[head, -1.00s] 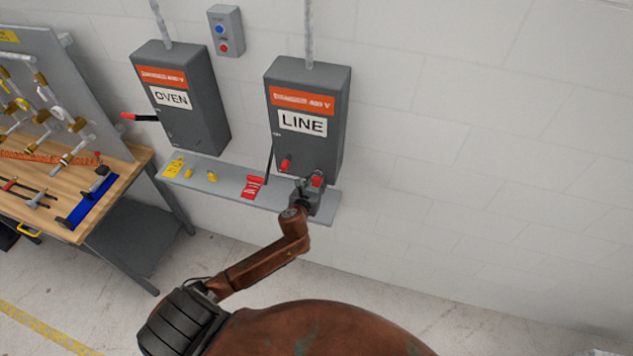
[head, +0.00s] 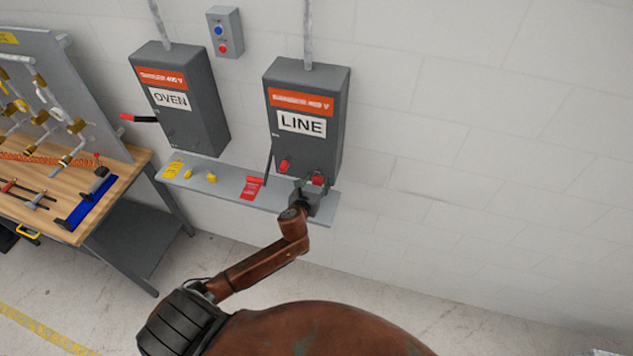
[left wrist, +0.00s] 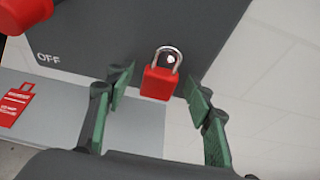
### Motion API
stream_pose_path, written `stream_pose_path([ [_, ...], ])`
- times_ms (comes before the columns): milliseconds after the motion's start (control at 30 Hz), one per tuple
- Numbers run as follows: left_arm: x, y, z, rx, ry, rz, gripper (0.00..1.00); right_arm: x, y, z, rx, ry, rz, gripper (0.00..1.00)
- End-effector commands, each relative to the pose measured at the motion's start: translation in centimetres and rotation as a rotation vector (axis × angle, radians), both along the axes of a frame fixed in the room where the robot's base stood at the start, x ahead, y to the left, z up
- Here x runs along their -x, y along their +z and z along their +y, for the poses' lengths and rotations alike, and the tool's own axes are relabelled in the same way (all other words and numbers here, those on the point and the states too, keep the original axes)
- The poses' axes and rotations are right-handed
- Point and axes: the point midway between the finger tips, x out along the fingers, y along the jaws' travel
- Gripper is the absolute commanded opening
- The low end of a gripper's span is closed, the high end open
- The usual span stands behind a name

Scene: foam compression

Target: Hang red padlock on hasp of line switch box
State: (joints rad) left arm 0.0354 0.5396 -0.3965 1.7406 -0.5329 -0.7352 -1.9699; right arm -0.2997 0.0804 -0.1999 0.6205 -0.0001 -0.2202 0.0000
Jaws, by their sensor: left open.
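The red padlock (left wrist: 157,82) is upright in the left wrist view, shackle up, against the lower front of the dark grey LINE switch box (head: 302,150). A small pale spot shows inside its shackle; the hasp itself is too small to make out, so I cannot tell whether the shackle passes through it. The padlock also shows in the head view (head: 317,180). My left gripper (left wrist: 157,88) is open, its green fingers on either side of the padlock with gaps visible. My right gripper is not in view.
The LINE box's red handle (head: 284,164) is beside OFF lettering. A grey shelf (head: 225,187) below holds a red tag (head: 251,187), a yellow tag (head: 174,168) and yellow padlocks (head: 211,177). The OVEN box (head: 182,100) and a workbench (head: 115,180) are left. The right wall is clear.

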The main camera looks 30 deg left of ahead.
Motion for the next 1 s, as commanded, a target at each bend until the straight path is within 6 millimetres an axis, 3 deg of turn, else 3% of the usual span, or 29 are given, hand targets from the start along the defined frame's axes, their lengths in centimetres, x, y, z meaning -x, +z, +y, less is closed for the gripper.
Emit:
stream_pose_path([
  [333, 1.1, 0.3, -0.2, 0.0, 0.0, 0.002, 0.48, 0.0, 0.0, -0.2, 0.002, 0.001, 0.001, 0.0],
  [800, 9.2, 3.4, -2.1, 0.0, -0.001, 0.002, 0.48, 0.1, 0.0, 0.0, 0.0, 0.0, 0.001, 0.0],
  [1000, 10.8, 4.1, -2.5, 0.0, 0.0, 0.0, 0.48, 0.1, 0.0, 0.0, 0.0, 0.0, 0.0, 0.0],
])
